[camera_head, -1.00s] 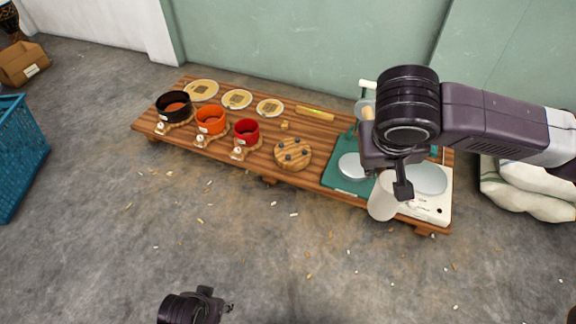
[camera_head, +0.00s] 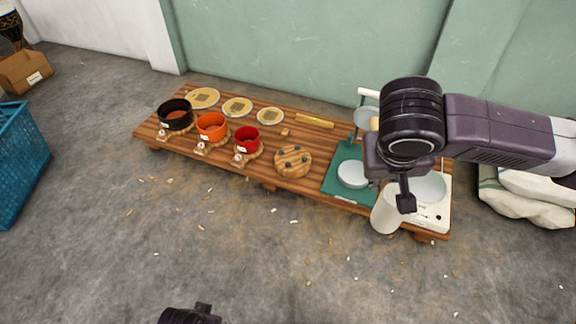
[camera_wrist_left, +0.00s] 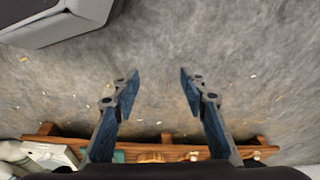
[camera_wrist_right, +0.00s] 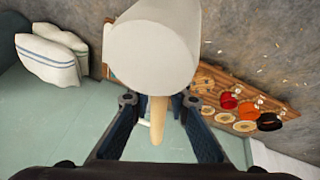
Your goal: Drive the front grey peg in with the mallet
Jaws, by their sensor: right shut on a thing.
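A round wooden block (camera_head: 293,171) with several small dark grey pegs on top sits mid-bench. The pegs are too small to judge their heights. My right gripper (camera_head: 406,204) is shut on the mallet, at the bench's right end. The mallet's pale head (camera_head: 385,212) hangs by the front edge, well right of the block. In the right wrist view the head (camera_wrist_right: 152,50) is large and its wooden handle (camera_wrist_right: 158,120) runs between the fingers. My left gripper (camera_wrist_left: 160,75) is open and empty in the left wrist view; only part of its arm shows at the head view's bottom edge.
On the low wooden bench (camera_head: 268,178) stand black, orange and red drum bodies (camera_head: 211,126) left of the block. Round yellowish discs (camera_head: 237,107) lie behind them. A green stand (camera_head: 340,181) and a white machine (camera_head: 432,218) are at right. The floor in front is clear but for small scraps.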

